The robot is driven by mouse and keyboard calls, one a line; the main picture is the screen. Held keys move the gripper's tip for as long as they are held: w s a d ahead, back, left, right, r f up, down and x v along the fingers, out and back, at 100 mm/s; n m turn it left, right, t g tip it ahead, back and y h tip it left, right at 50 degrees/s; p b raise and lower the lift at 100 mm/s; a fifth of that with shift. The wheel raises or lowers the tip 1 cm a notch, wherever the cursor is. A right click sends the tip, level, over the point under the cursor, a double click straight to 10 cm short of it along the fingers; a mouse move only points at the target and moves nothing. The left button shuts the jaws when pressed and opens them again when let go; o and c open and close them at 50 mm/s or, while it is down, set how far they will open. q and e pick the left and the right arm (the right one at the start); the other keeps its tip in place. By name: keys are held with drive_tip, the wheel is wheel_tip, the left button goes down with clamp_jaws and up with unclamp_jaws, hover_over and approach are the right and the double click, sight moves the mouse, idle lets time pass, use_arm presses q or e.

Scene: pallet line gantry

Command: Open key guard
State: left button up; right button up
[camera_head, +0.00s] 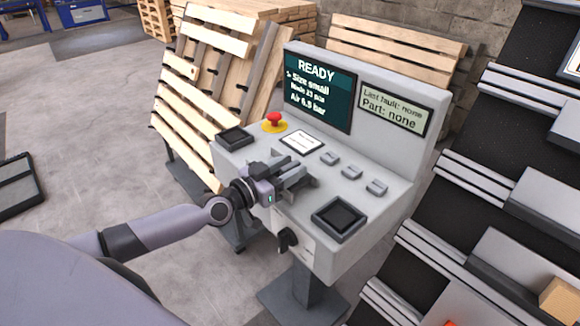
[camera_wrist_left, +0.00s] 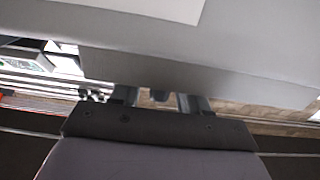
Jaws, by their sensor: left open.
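The grey console (camera_head: 345,245) stands in front of me with a sloped control panel. On its front face a black knob-like part (camera_head: 287,239) sits beside a pale plate; I cannot tell whether this is the key guard. Several small grey keys or covers (camera_head: 352,172) are on the panel, right of a white label (camera_head: 302,142). My left gripper (camera_head: 298,177) is open over the panel's near edge, left of those keys. In the left wrist view the open fingers (camera_wrist_left: 160,102) point towards the grey console surface (camera_wrist_left: 200,60). My gripper hides part of the panel.
A red emergency button (camera_head: 274,120) on a yellow base and two dark square frames, one left (camera_head: 235,137) and one right (camera_head: 339,217), are on the panel. The screen (camera_head: 318,90) reads READY. Wooden pallets (camera_head: 195,100) lean behind; shelving (camera_head: 480,180) stands close at right.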

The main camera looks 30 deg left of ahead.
sight(281, 173)
use_arm(q)
drive_tip(key=shift+v, duration=3.3)
drive_tip(key=shift+s, duration=0.1)
